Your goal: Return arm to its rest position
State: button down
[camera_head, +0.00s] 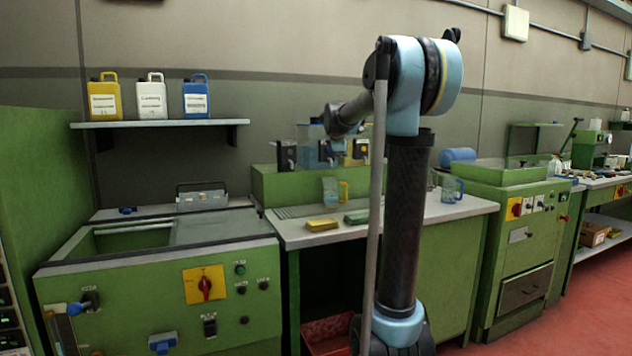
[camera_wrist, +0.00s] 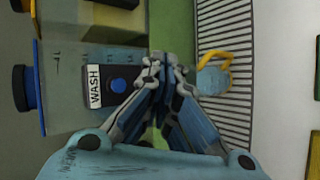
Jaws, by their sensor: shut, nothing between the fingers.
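My arm rises in the middle of the head view and bends over to the left toward the dispensers on the bench. My gripper (camera_wrist: 168,68) is shut and empty in the wrist view, its fingertips together. In that view it is in front of a dispenser labelled WASH (camera_wrist: 97,86), with a blue button, beside a clear jug with a yellow handle (camera_wrist: 213,78). The jug also shows upright on the bench in the head view (camera_head: 331,190). My gripper's fingers are too small and dark to make out in the head view.
The bench (camera_head: 462,212) carries a yellow block (camera_head: 321,225), a green block (camera_head: 356,218) and a blue-handled jug (camera_head: 452,188). A green machine with a basin (camera_head: 130,238) stands at left. A wall shelf (camera_head: 160,123) holds several canisters. Red floor at right is open.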

jog(key=s+f+m+g+y, duration=0.1)
jog(key=s+f+m+g, duration=0.2)
jog(key=s+f, duration=0.8)
jog(key=s+a+f+m+g+y, duration=0.1)
jog(key=s+f+m+g, duration=0.2)
jog(key=s, duration=2.2)
jog(key=s+f+m+g+y, duration=0.1)
jog(key=s+f+m+g, duration=0.1)
jog(key=s+f+m, duration=0.7)
jog(key=s+f, duration=0.8)
jog(key=f, duration=0.4)
jog(key=shift+s+a+f+m+g, duration=0.15)
jog(key=shift+s+a+m+g, duration=0.15)
jog(key=shift+s+g, duration=0.1)
